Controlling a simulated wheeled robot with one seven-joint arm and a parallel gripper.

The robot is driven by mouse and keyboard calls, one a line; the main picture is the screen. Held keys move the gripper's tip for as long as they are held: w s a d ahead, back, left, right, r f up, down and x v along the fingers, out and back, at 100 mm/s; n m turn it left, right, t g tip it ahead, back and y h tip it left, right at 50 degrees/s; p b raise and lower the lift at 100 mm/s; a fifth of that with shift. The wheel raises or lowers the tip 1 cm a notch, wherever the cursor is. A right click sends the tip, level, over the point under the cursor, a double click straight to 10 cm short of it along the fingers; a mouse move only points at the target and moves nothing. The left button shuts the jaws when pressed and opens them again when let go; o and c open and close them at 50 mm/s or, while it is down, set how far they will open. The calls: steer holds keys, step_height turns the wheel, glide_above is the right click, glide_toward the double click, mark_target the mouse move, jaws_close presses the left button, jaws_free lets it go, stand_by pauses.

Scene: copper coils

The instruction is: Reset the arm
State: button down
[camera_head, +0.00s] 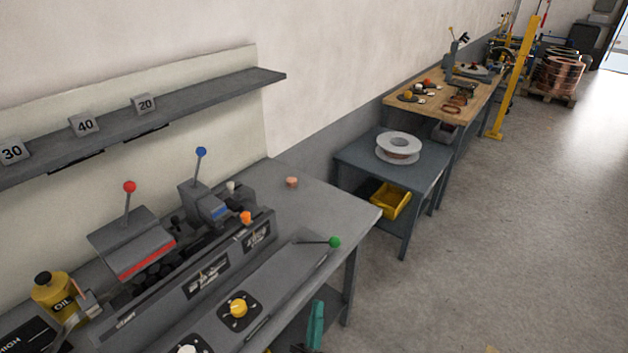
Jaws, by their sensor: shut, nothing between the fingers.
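My gripper (316,320) shows as narrow teal fingers at the bottom edge of the head view, right of centre. The fingers are together with nothing seen between them. They stand upright in the picture, just by the right edge of the near workbench (330,192). Only the dark part below the fingers shows; the rest of my arm is out of view.
The near bench carries a grey machine with red (129,187), blue (201,152) and green (334,242) knobbed levers, and a yellow oil can (52,295). A side table (362,157) holds a white spool (398,146). A yellow post (515,78) stands farther back. Floor at right is clear.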

steer(key=s+a+f+m+g+y, duration=0.1)
steer(key=s+f+g+y, duration=0.1)
steer(key=s, duration=0.7)
steer(key=s+a+f+m+g+y, duration=0.1)
steer(key=s+f+g, duration=0.15)
steer(key=s, duration=0.75)
steer(key=s+r+m+g, duration=0.2)
steer(key=s+r+g, duration=0.1)
steer(key=s, duration=0.5)
steer(key=s+r+m+g+y, duration=0.1)
steer(key=s+r+m+g, duration=0.1)
steer(key=s, duration=0.6)
step_height(320, 180, up, 2)
steer(key=shift+s+d+r+g+y, duration=0.1)
steer(key=shift+s+d+g+y, duration=0.1)
steer(key=shift+d+g+y, duration=0.2)
steer(key=shift+a, duration=0.1)
